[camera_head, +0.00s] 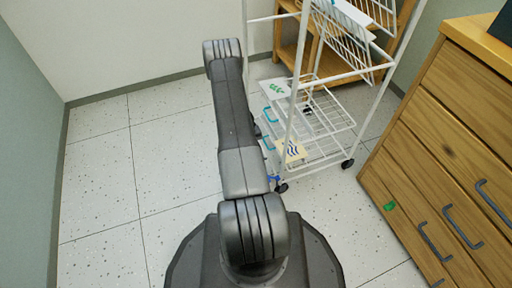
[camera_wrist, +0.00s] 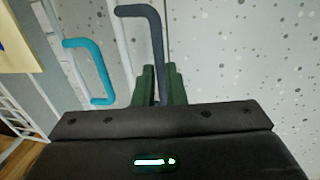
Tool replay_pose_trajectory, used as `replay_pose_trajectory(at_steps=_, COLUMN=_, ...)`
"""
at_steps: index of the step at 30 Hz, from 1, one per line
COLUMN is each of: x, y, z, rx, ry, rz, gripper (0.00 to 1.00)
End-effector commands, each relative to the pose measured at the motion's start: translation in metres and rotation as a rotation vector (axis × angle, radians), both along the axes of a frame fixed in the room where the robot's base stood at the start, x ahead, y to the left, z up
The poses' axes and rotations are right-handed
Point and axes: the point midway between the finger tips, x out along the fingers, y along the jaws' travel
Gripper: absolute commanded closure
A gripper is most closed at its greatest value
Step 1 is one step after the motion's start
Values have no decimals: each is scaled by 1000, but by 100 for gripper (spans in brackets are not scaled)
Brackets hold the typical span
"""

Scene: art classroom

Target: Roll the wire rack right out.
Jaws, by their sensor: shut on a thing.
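The white wire rack (camera_head: 296,95) stands on dark castors right of my arm, with papers and cards on its shelves. In the wrist view, my gripper (camera_wrist: 159,84) has its green fingers closed around a dark blue-grey bent handle (camera_wrist: 153,35). The handle's upper end reaches left toward a white upright of the rack (camera_wrist: 125,45). A teal handle (camera_wrist: 95,72) sits further left, apart from my fingers. In the head view my arm hides the gripper and the held handle.
A wooden drawer cabinet (camera_head: 440,150) stands close on the right of the rack. Wooden shelving (camera_head: 292,55) is behind it. Speckled floor (camera_head: 110,190) is open on the left, up to the left wall (camera_head: 28,120).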

Motion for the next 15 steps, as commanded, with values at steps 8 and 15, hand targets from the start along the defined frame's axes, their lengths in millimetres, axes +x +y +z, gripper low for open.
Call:
replay_pose_trajectory(at_steps=8, x=-3, y=4, z=0, rx=2, ry=3, rz=3, gripper=100)
replay_pose_trajectory(at_steps=15, x=-2, y=3, z=0, rx=1, ry=3, rz=2, gripper=67)
